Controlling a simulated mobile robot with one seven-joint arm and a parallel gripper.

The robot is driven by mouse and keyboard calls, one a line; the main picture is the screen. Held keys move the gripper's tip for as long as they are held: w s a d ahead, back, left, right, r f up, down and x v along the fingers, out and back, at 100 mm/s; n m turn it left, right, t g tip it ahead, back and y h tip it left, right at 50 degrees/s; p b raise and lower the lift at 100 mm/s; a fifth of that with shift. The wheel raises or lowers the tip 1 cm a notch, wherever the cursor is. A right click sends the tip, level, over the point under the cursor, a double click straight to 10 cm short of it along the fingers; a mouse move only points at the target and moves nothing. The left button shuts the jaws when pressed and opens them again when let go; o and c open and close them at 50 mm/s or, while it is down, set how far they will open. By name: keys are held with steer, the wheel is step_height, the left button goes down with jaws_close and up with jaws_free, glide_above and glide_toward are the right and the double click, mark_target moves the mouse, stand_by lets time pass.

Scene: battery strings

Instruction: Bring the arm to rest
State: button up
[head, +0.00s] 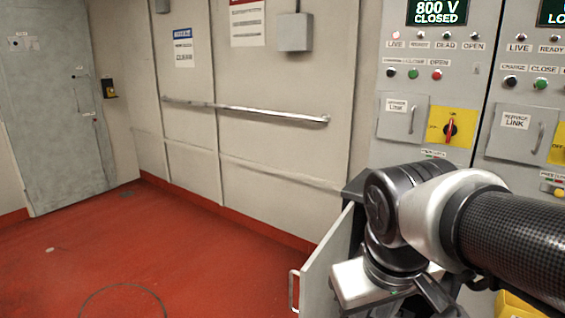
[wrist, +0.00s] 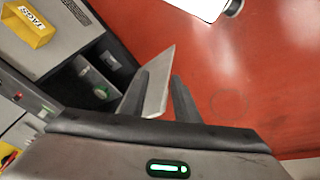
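My arm reaches in from the right of the head view and bends down in front of the battery cabinet (head: 405,145). In the wrist view my gripper (wrist: 159,80) shows two dark fingers standing apart. A grey open door panel (wrist: 158,88) appears in the gap between them; I cannot tell whether it lies between the fingers or beyond them. I see no object gripped. The same low cabinet door (head: 328,262) stands open beside my wrist in the head view, with a handle (head: 293,290) on its edge. My fingertips are hidden in the head view.
The cabinet display (head: 437,12) reads 800 V CLOSED above a red rotary switch (head: 450,128) on a yellow plate. A yellow TAGS box (wrist: 30,28) and an open dark compartment (wrist: 105,62) lie left in the wrist view. The red floor (head: 180,255) is clear at left.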

step_height(320, 180, up, 24)
steer(key=s+m+t+p, duration=0.2)
steer(key=p, duration=2.1)
steer(key=shift+d+r+m+y, duration=0.2)
steer(key=shift+d+m+y, duration=0.1)
steer(key=shift+d, duration=0.15)
steer(key=shift+s, duration=0.1)
